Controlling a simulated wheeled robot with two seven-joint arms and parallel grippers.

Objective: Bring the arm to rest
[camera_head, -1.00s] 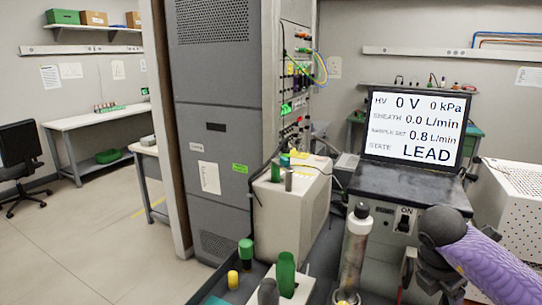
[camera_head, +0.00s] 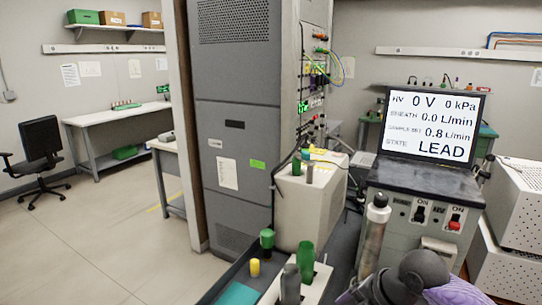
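My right arm shows at the bottom right, with a dark rounded joint and purple covered parts on both sides of it, low in front of the instrument. Its gripper is not in view; the frame's bottom edge cuts the arm off. My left arm and gripper are not in view. The instrument (camera_head: 419,213) stands behind the arm, with switches on its front. The screen (camera_head: 430,126) on top reads HV 0 V, 0 kPa, sheath 0.0 L/min, sample set 0.8 L/min, state LEAD.
A metal cylinder (camera_head: 374,238) stands upright left of the arm. Green-capped (camera_head: 267,240), yellow (camera_head: 255,267) and green (camera_head: 305,263) containers stand at the bottom centre. A beige box (camera_head: 311,206) and a tall grey cabinet (camera_head: 246,125) are behind. Open floor (camera_head: 90,245) lies to the left.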

